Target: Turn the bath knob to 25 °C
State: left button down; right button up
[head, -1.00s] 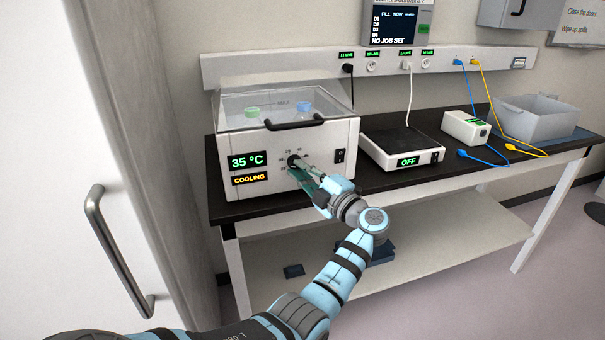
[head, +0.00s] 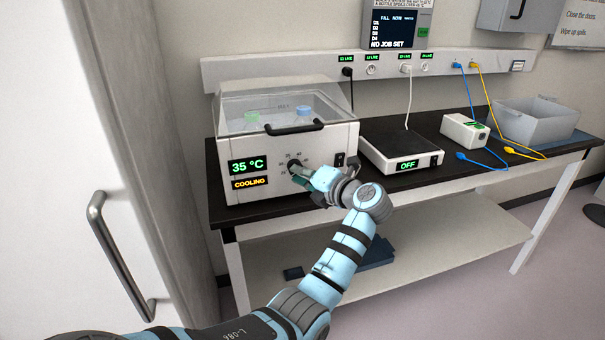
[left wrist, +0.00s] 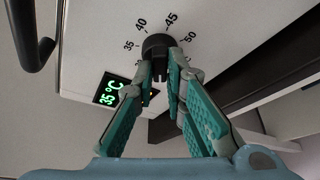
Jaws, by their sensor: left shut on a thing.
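The bath (head: 320,178) is a white box with a clear lid on the left of the black bench. Its green display (head: 244,167) reads 35 °C, with COOLING in orange below. The dark round bath knob (head: 292,163) is on its front. In the left wrist view the knob (left wrist: 160,45) sits among dial marks; 35, 40, 45 and 50 are readable and lower marks are hidden. My left gripper (head: 301,173) is at the knob, its teal fingers closed on the knob's sides in the left wrist view (left wrist: 162,72). My right gripper is out of view.
A black handle (head: 294,128) runs along the lid's front above the knob. A black switch (head: 339,160) is right of the dial. A flat device reading OFF (head: 407,165) stands beside the bath. A white cabinet (head: 60,150) closes off the left.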

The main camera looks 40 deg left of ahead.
pick_arm(q)
jog(key=shift+r+n, duration=0.2)
jog(key=shift+n, duration=0.2)
jog(key=c, duration=1.6)
grip_release()
jog(key=shift+c, duration=0.2)
jog(key=shift+a+f, duration=0.1)
jog(key=v, duration=1.2)
jog(key=shift+s, duration=0.15)
